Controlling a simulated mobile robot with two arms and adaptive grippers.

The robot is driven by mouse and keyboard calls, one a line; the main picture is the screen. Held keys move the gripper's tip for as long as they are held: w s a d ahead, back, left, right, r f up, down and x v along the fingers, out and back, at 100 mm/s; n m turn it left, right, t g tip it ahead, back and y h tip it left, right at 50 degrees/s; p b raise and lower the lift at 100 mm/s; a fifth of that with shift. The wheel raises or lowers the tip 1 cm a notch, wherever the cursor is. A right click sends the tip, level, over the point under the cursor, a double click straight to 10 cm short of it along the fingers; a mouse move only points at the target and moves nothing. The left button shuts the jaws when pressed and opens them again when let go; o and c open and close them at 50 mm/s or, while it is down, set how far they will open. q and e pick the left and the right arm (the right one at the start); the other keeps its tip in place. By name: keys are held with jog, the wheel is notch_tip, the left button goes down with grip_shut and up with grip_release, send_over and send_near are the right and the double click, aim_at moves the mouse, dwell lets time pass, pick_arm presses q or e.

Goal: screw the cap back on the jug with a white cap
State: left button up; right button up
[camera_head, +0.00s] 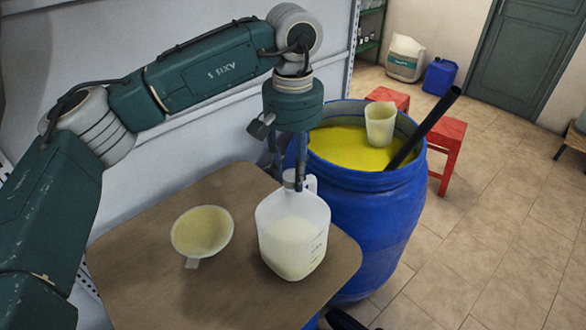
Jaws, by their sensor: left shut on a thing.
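A translucent white jug (292,238) with a side handle and pale liquid inside stands upright on the brown tabletop (150,265). My left gripper (290,172) points down right over the jug's mouth. It is shut on the small whitish cap (289,180) at the top of the neck. The fingers partly hide the cap and neck, so I cannot tell whether the cap is seated on the thread.
A pale funnel (202,231) lies on the tabletop left of the jug. A blue drum (372,225) of yellow liquid stands close behind and to the right, with a beaker (380,124) and a dark stick (425,125) in it. Red stools (446,145) stand beyond.

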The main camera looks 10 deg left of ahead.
pick_arm(q)
jog(key=o, duration=0.5)
jog(key=shift+f, duration=0.1)
jog(key=shift+r, duration=0.25)
jog(key=shift+n, duration=1.2)
jog(key=n+b, duration=0.1)
jog(key=n, duration=0.2)
jog(key=shift+n, duration=0.3)
jog(key=n+b, duration=0.1)
jog(key=n, duration=0.3)
jog(key=shift+n, duration=0.8)
